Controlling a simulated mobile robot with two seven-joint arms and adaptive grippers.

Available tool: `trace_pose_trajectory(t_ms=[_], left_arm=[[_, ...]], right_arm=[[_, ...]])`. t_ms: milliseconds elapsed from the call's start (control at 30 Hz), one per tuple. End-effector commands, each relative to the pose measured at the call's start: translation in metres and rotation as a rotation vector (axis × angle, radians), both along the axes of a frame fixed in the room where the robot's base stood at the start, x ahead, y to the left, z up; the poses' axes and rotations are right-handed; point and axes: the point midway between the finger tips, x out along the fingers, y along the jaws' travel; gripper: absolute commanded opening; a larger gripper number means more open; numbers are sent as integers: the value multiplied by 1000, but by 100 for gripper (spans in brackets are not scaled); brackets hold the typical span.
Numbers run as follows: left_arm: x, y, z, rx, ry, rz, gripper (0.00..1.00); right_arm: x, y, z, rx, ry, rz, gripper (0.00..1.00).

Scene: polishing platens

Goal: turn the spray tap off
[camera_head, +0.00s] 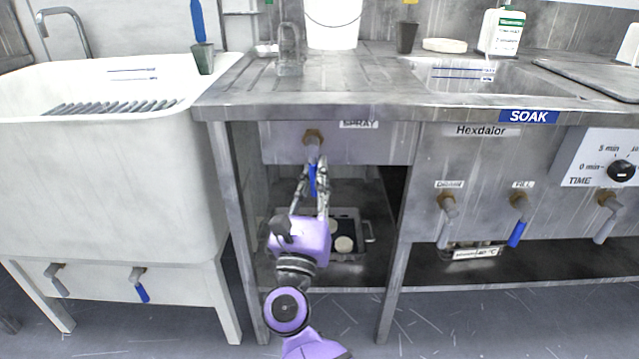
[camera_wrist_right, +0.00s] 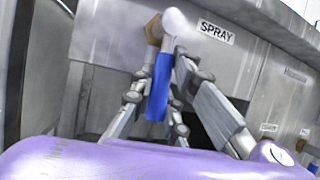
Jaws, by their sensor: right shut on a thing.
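The spray tap is on the steel panel under the worktop, below the SPRAY label (camera_head: 358,124). It has a brass fitting (camera_head: 313,136) and a lever with a blue sleeve (camera_head: 313,180) that hangs down. In the right wrist view the blue sleeve (camera_wrist_right: 159,88) points down, slightly tilted. My right gripper (camera_head: 314,170), with a purple body, reaches up from below. Its fingers are on either side of the lever and shut on it, near the top of the blue sleeve. My left gripper is not in view.
To the right are taps with a grey lever (camera_head: 447,210) and a blue lever (camera_head: 517,233), and a timer dial (camera_head: 621,171). A tray (camera_head: 368,228) sits on the shelf behind my right gripper. A white sink (camera_head: 120,190) stands at left. Table legs flank my arm.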

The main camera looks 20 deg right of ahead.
Motion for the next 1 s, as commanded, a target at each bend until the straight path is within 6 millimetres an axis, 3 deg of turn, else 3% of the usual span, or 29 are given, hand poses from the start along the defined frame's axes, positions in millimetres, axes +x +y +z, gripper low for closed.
trace_pose_trajectory(t_ms=[667,700,833,1000], left_arm=[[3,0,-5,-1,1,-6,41],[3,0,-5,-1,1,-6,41],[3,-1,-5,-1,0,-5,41],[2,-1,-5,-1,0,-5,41]], right_arm=[[1,7,-2,62,-13,5,0],[1,7,-2,62,-13,5,15],[1,6,-2,62,-14,4,32],[1,5,-1,62,-16,2,34]])
